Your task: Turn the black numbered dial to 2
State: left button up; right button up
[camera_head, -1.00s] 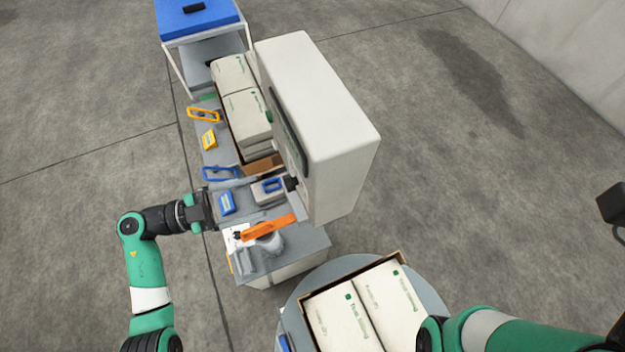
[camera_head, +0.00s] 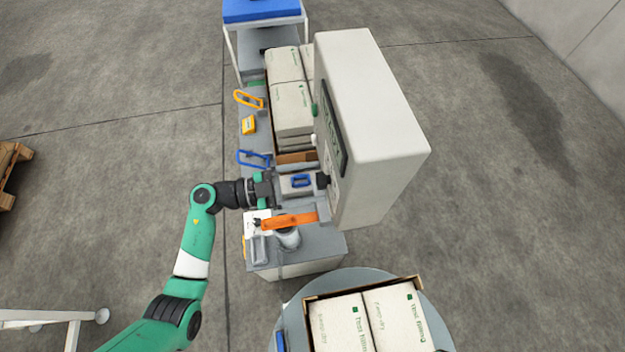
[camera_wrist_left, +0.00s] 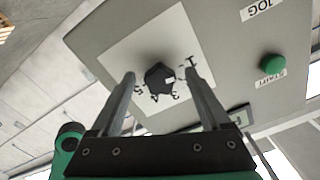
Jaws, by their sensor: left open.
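The black dial (camera_wrist_left: 158,79) sits on a white plate on the grey panel in the left wrist view, with numbers around one side. I make out 1, 3, 4 and 5; the 2 is not legible near the right finger. A pale mark shows on the dial, but its setting is unclear. My left gripper (camera_wrist_left: 160,72) is open, with one finger to each side of the dial in that picture; contact is not visible. In the head view the left gripper (camera_head: 283,187) points right at the dial (camera_head: 322,181) on the cabinet side. My right gripper is out of view.
The pale cabinet (camera_head: 375,130) carries the panel. A green button (camera_wrist_left: 272,64) is right of the dial. Boxed bags (camera_head: 292,108) stand behind.

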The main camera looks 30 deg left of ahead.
pick_arm(q)
jog(key=shift+w+d, duration=0.15)
jog(key=shift+d, duration=0.05)
grip_shut()
dwell(0.3)
jog(key=shift+m, duration=0.3)
jog(key=shift+a+r+m+p, duration=0.1)
jog(key=shift+m+p, duration=0.1)
jog(key=shift+m, duration=1.6)
jog(key=shift+r+m+p, duration=0.1)
jog(key=shift+m+p, duration=0.1)
jog(key=shift+m, duration=1.6)
grip_release()
